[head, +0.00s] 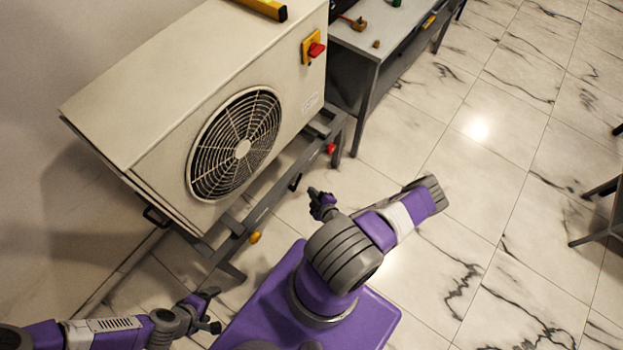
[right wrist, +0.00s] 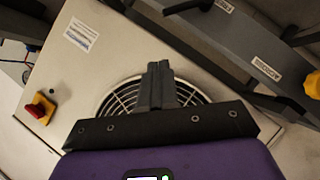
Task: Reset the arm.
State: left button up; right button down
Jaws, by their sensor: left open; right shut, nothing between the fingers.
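My left arm comes in from the lower left of the head view. Its gripper (head: 212,310) is open and empty, low in front of the cabinet unit's stand. My right arm is folded over my purple base in the lower middle. Its gripper (head: 318,198) points up and left, shut and empty, in front of the stand. In the right wrist view the right gripper's fingers (right wrist: 157,82) are together with nothing between them, in front of the fan grille (right wrist: 124,98). I cannot tell the exact gap to the grille.
A beige fan unit (head: 160,95) with a red-and-yellow switch (head: 313,48) stands on a grey frame (head: 272,178) with red and yellow knobs. A grey workbench (head: 372,38) holds small items behind it. Marble floor (head: 480,190) is clear to the right; dark furniture legs (head: 597,210) stand at the edge.

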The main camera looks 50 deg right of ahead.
dwell(0.4)
jog(key=w+a+r+n+y, duration=0.35)
jog(key=a+n+y, duration=0.35)
jog(key=a+n, duration=0.3)
jog(key=w+a+r+n+y, duration=0.2)
jog(key=a+r+n+y, duration=0.2)
jog(key=a+n+y, duration=0.6)
jog(key=s+a+n+g+h, duration=0.1)
jog(key=s+a+n+g, duration=0.3)
jog(key=n, duration=0.6)
jog(key=s+a+r+n+g+h, duration=0.1)
jog(key=s+a+n+g+h, duration=0.2)
jog(key=n+g, duration=0.5)
jog(key=s+a+n+g, duration=0.3)
jog(key=s+n, duration=0.2)
jog(key=n, duration=0.6)
jog(key=w+r+n+t+h, duration=0.3)
jog(key=w+n, duration=0.3)
jog(key=n, duration=0.9)
jog(key=shift+r+t, duration=0.2)
jog(key=shift+t, duration=0.1)
